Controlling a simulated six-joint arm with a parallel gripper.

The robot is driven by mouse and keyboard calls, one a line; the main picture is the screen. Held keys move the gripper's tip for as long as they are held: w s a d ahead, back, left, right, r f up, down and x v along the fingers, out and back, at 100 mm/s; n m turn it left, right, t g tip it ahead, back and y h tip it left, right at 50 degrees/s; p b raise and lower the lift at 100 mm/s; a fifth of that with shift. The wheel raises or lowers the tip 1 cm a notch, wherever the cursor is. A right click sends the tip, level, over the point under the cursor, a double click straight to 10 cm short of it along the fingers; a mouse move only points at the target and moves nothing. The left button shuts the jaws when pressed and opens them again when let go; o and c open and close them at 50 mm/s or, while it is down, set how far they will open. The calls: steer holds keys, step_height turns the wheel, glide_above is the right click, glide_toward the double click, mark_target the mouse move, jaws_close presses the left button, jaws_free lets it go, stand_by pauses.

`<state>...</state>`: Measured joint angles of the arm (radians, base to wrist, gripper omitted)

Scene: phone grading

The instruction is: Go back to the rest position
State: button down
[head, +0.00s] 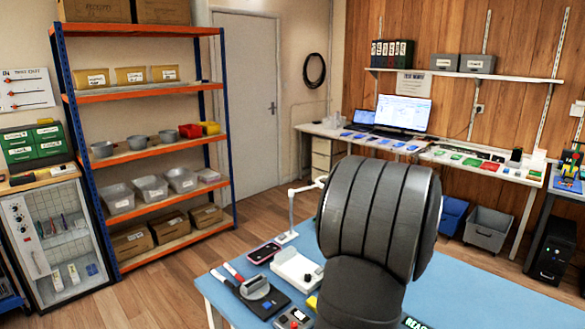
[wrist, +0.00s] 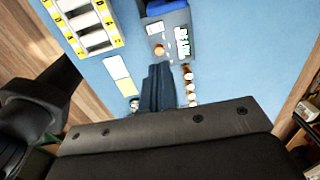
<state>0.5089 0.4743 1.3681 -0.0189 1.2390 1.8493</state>
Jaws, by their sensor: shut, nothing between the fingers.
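My gripper (wrist: 158,75) shows in the wrist view as two dark fingers pressed together, with nothing between them. It points over the blue table (wrist: 225,70), and I cannot tell how high above it the fingertips are. In the head view my large dark arm link covers the middle of the blue table (head: 228,302), and the gripper itself is hidden.
A phone (head: 264,252), a white device (head: 290,264) and a black device (head: 277,302) lie left of my arm. The wrist view shows a yellow-and-white slotted tray (wrist: 88,24), a yellow-and-white card (wrist: 118,75) and several small round pieces (wrist: 188,84) near the fingers.

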step_height(320, 180, up, 6)
steer(key=s+a, duration=0.1)
steer(key=shift+s+a+f, duration=0.15)
steer(key=shift+s+a, duration=0.05)
steer(key=shift+s, duration=0.05)
steer(key=c, duration=1.9)
jaws_free()
steer(key=shift+d, duration=0.15)
steer(key=o, duration=1.1)
steer(key=d, duration=0.1)
steer(key=s+d, duration=0.1)
steer(key=d, duration=0.1)
steer(key=s+d, duration=0.1)
steer(key=shift+s+d+f, duration=0.15)
steer(key=shift+s+d, duration=0.05)
steer(key=shift+d, duration=0.05)
steer(key=o, duration=0.3)
steer(key=shift+s+d+f+g+y, duration=0.2)
steer(key=shift+d+g+y, duration=0.05)
steer(key=shift+g+y, duration=0.05)
steer(key=o, duration=0.5)
step_height(320, 180, down, 10)
steer(key=shift+r, duration=0.2)
steer(key=shift+r, duration=0.1)
